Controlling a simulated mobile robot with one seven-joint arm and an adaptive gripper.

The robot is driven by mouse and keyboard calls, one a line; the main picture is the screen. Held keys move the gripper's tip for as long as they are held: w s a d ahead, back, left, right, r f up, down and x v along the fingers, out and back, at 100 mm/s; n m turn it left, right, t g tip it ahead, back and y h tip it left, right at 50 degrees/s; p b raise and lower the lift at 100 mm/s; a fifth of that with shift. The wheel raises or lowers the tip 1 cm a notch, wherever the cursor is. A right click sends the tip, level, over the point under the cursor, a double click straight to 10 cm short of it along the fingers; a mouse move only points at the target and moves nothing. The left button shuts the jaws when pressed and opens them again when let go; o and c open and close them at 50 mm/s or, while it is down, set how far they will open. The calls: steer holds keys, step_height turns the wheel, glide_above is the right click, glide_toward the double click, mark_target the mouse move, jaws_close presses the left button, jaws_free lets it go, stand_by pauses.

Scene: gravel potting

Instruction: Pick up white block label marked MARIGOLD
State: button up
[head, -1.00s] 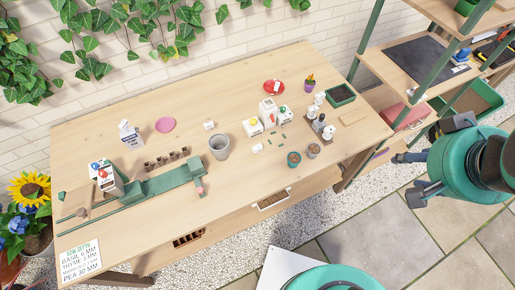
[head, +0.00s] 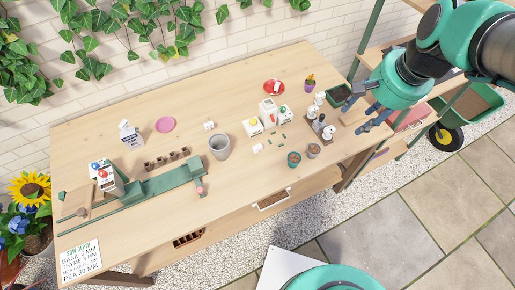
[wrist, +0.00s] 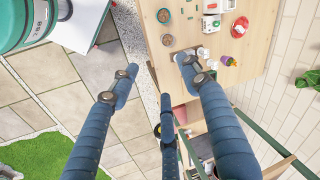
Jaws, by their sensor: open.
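I cannot read MARIGOLD on any block; the lettering is too small. Small white blocks are on the table in the head view: one (head: 209,125) near the middle back, and another (head: 257,148) right of the grey bucket (head: 219,147). My gripper (head: 366,118) is at the table's right end in the head view, well to the right of both blocks. In the wrist view my gripper (wrist: 157,82) has its blue fingers spread, with nothing between them.
White bottles (head: 318,125), two small pots (head: 293,159) (head: 313,151) and white cartons (head: 267,110) stand between the blocks and my gripper. A red plate (head: 274,87) and a purple pot (head: 310,86) are behind. The table's front middle (head: 235,185) is clear.

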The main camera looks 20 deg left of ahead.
steer(key=w+a+f+m+g, duration=0.2)
steer(key=w+a+f+g, duration=0.1)
steer(key=w+a+f, duration=0.65)
steer(key=m+g+y, duration=0.1)
steer(key=m+g, duration=0.2)
glide_toward(259, 147)
step_height(259, 147, up, 3)
steer(key=d, duration=0.1)
steer(key=shift+w+d+r, duration=0.2)
steer(key=shift+w, duration=0.15)
steer(key=shift+b+x, duration=0.65)
steer(key=shift+x, duration=3.65)
steer(key=shift+w, duration=0.1)
steer(key=shift+b+x, duration=0.7)
steer(key=shift+x, duration=1.9)
steer(key=shift+w+a, duration=0.15)
